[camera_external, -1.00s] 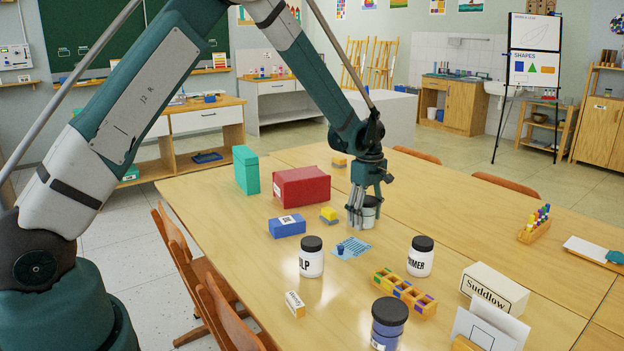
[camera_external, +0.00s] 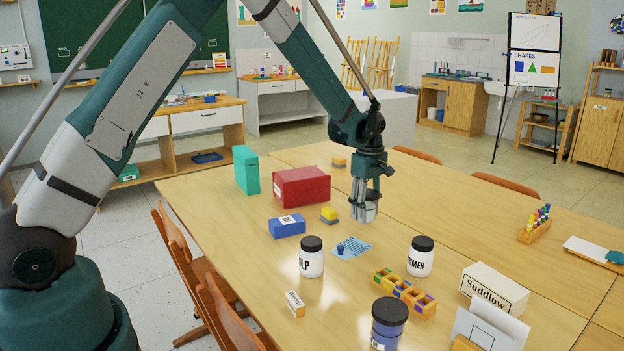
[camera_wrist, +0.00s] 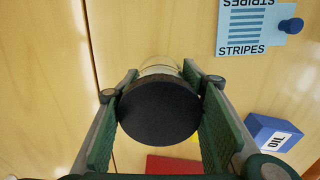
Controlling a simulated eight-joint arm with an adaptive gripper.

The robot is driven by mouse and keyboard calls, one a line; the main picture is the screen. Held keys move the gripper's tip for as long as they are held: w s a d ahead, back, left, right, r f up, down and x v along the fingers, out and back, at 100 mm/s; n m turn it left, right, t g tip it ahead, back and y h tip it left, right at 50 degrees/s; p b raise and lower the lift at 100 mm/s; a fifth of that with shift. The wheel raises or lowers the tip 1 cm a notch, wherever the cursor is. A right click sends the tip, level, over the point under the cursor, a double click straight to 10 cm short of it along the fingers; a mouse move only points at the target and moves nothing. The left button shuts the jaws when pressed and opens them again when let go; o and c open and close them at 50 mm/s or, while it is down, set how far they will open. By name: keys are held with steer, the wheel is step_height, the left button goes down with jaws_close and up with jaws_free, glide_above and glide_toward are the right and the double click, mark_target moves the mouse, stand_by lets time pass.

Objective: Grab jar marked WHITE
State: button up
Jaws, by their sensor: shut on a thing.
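My gripper (camera_external: 364,210) is shut on a jar (camera_external: 371,208) near the middle of the table, right of the red box. From above, in the wrist view, the round black lid of this jar (camera_wrist: 160,109) sits between the two green finger pads (camera_wrist: 160,120). Its pale, clear-looking body shows beyond the lid. The jar seems just off the tabletop and roughly upright. I cannot read its label.
White jars with black lids, lettered "LP" (camera_external: 311,263) and "MER" (camera_external: 419,262), stand nearby. A blue jar (camera_external: 386,333) is nearer the front. A red box (camera_external: 302,187), a blue box (camera_external: 287,227) and a stripes card (camera_external: 352,247) lie left.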

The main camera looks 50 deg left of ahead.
step_height(320, 180, up, 8)
steer(key=shift+f+p, duration=0.2)
steer(key=shift+p, duration=0.3)
stand_by(0.5)
